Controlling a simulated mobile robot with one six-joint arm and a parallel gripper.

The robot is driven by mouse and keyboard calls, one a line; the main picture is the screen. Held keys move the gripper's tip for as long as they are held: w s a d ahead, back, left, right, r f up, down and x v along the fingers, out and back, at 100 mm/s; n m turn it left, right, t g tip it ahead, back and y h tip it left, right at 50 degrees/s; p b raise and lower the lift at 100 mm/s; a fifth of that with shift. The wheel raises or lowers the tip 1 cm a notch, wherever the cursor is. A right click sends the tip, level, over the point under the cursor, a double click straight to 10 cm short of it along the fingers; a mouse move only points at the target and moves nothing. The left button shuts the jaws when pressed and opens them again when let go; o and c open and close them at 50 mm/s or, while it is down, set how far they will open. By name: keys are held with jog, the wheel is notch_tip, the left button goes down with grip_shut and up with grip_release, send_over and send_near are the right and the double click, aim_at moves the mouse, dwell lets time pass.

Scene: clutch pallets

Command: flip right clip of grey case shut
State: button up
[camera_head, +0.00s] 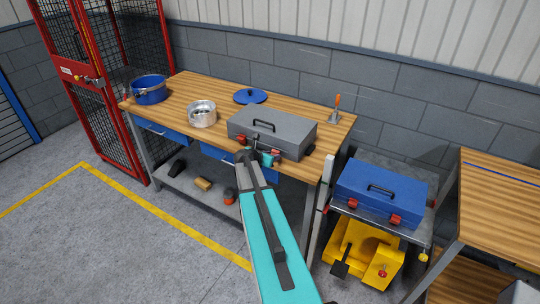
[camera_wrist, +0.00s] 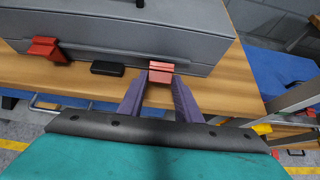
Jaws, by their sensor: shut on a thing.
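The grey case (camera_head: 270,128) lies on the wooden workbench with its lid down and a black handle on top. Its right clip (camera_wrist: 160,67) is red and sits at the case's front edge, between my gripper's fingertips (camera_wrist: 160,82). My gripper (camera_head: 267,159) is at the case's front right in the head view and is shut on that clip. The fingers partly hide the clip, so I cannot tell its exact angle. The red left clip (camera_wrist: 47,49) sticks outward from the front, free of my gripper; it also shows in the head view (camera_head: 241,139).
A small black block (camera_wrist: 107,69) is between the clips at the case front. A blue case (camera_head: 381,193) rests on a cart to the right.

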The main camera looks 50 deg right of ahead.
aim_at(275, 151)
jog(key=shift+d+r+g+y+p, duration=0.45)
jog(key=shift+d+y+p, duration=0.1)
jog(key=shift+y, duration=0.55)
jog(key=shift+w+d+r+g+y, duration=0.1)
jog(key=shift+d+r+g+y, duration=0.15)
jog(key=shift+y, duration=0.45)
jog(key=shift+w+d+r+y, duration=0.1)
jog(key=shift+d+y, duration=0.25)
jog(key=shift+y, duration=0.65)
jog(key=o, duration=1)
jog(key=shift+d, duration=0.15)
jog(key=shift+o, duration=0.2)
jog(key=shift+r, duration=0.15)
jog(key=shift+w, duration=0.1)
